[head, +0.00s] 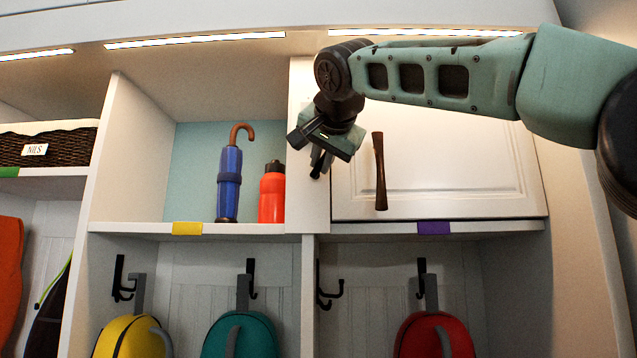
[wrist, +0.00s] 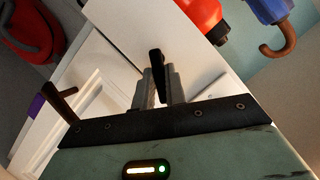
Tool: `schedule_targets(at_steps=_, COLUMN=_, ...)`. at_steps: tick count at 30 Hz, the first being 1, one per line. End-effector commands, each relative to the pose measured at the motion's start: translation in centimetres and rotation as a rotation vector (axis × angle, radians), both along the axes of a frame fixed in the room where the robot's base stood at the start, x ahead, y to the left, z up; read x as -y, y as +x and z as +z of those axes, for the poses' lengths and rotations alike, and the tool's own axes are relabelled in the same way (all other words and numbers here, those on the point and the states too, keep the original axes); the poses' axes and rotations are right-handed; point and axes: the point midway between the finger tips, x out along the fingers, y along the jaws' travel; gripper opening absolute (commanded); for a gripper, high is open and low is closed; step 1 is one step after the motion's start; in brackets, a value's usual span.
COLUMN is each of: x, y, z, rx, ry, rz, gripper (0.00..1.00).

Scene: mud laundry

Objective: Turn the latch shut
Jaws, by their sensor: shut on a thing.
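The white cabinet door (head: 450,170) is closed in its upper cubby and has a dark brown handle (head: 380,172), which also shows in the wrist view (wrist: 60,103). My gripper (head: 318,163) is at the white post left of the door. In the wrist view its two fingers (wrist: 160,87) are shut on the dark latch (wrist: 157,62), whose end sticks out past them. In the head view the gripper hides most of the latch. I cannot tell the latch's exact angle.
The open cubby to the left holds a blue umbrella (head: 229,180) and an orange bottle (head: 272,195). A wicker basket (head: 60,146) stands at far left. Below the shelf are black hooks and yellow, teal and red bags (head: 435,335).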

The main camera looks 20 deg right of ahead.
Motion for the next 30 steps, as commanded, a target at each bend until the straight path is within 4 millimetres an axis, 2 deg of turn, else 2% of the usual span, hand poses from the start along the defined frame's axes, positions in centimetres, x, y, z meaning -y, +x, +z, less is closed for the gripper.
schedule_targets(at_steps=1, x=0.2, y=-0.1, z=-0.9, rx=0.02, ry=0.042, rz=-0.001, gripper=0.0)
schedule_targets(at_steps=21, x=1.0, y=-0.4, z=-2.1, rx=0.259, ry=0.623, rz=0.0, gripper=0.0)
schedule_targets(at_steps=30, x=1.1, y=-0.4, z=-2.4, rx=0.338, ry=0.819, rz=0.001, gripper=0.0)
